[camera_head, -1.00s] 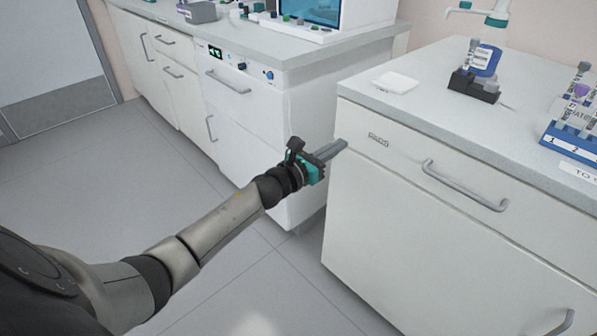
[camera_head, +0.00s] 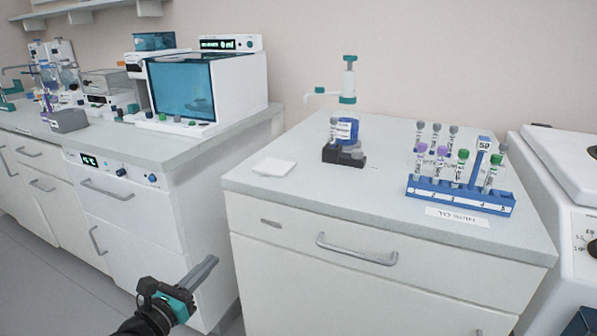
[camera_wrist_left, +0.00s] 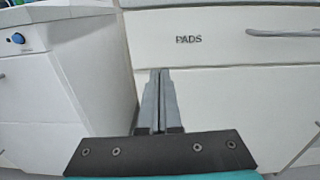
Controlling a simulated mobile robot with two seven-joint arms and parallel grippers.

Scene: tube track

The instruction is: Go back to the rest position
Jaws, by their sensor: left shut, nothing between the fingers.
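My left gripper (camera_head: 207,267) comes in at the bottom of the head view. Its two grey fingers are shut with nothing between them. They are in the air in front of the gap between the two white cabinets. In the left wrist view the shut fingers (camera_wrist_left: 160,85) point toward the white drawer front (camera_wrist_left: 222,50) marked PADS. They appear apart from it. A small teal piece shows at the bottom right edge of the head view, too cut off to identify. My right gripper's fingers are not in view.
The right bench (camera_head: 300,209) carries a white pad (camera_head: 274,167), a black holder (camera_head: 343,156) with a blue-labelled bottle, and a blue rack (camera_head: 459,197) of several tubes. The left bench (camera_head: 165,143) carries instruments. A white machine (camera_head: 575,190) stands at far right.

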